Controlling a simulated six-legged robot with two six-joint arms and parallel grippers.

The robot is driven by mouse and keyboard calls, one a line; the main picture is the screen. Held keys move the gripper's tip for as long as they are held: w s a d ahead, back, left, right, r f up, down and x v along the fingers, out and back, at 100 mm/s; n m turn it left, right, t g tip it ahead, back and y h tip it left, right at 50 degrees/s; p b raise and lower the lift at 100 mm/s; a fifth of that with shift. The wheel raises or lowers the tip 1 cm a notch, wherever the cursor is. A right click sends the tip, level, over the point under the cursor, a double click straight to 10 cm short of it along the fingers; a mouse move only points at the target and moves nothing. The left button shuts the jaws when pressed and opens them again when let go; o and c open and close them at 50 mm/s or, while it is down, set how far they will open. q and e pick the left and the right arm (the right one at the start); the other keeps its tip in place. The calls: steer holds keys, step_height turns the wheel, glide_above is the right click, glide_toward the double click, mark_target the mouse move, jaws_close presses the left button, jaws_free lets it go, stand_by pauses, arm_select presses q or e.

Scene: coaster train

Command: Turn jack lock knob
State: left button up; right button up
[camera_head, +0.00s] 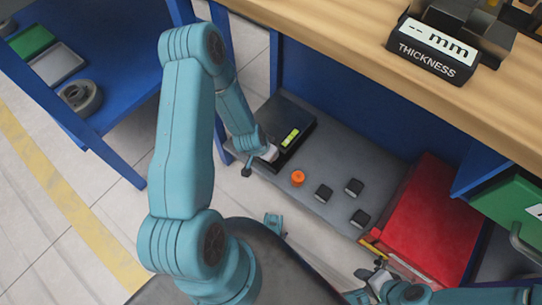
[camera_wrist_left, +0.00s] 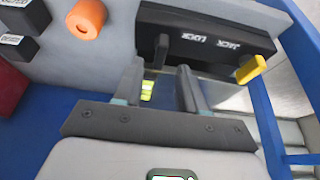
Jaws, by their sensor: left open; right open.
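I cannot tell which knob the lettering belongs to. My left gripper (camera_wrist_left: 160,70) is open, with its fingertips just short of the black knob and roughly either side of it. In the head view, my left gripper (camera_head: 271,153) is at the dark unit (camera_head: 298,117) on the low shelf, whose knobs are hidden there. My right gripper (camera_head: 372,270) is open and empty at the lower right.
A green level vial (camera_head: 290,138) lies on the unit. An orange cap (camera_head: 297,178) and black blocks (camera_head: 354,187) stand on the grey shelf (camera_head: 335,165). A red box (camera_head: 425,215) fills its right end. The wooden worktop (camera_head: 340,35) overhangs it. A blue rack (camera_head: 110,85) is left.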

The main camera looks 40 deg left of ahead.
arm_select(q)
steer(key=shift+b+x, duration=0.5)
steer(key=shift+x, duration=1.5)
jaws_close()
